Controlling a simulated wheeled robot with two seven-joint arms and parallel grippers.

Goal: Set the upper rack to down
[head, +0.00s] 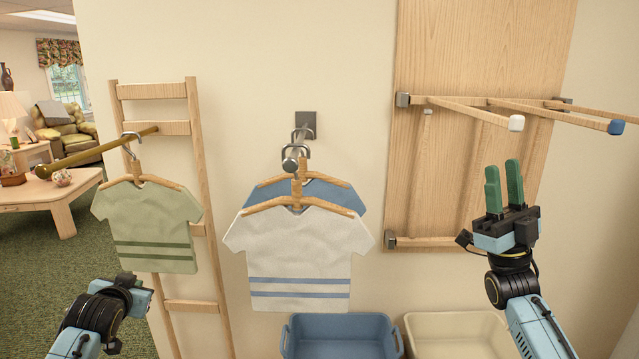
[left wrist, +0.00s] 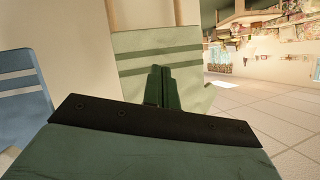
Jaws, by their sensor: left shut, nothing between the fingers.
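The upper rack (head: 465,113) is hinged near the top of a wooden wall panel (head: 480,45) at the right. Its wooden arms stick out from the panel toward the right, with a white end cap (head: 516,123) and a blue end cap (head: 616,127). My right gripper (head: 503,185) points up below the rack's arms, apart from them. Its green fingers have a narrow gap with nothing between them. My left gripper's fingers (left wrist: 162,86) are shut and empty in the left wrist view, before the green shirt (left wrist: 165,50). In the head view they are hidden.
A lower rack (head: 440,240) lies folded up against the panel. White (head: 298,245) and blue (head: 262,195) shirts hang from a wall rod at the centre. A green shirt (head: 150,220) hangs by a wooden ladder (head: 165,91). Blue (head: 340,330) and cream (head: 455,325) bins stand below.

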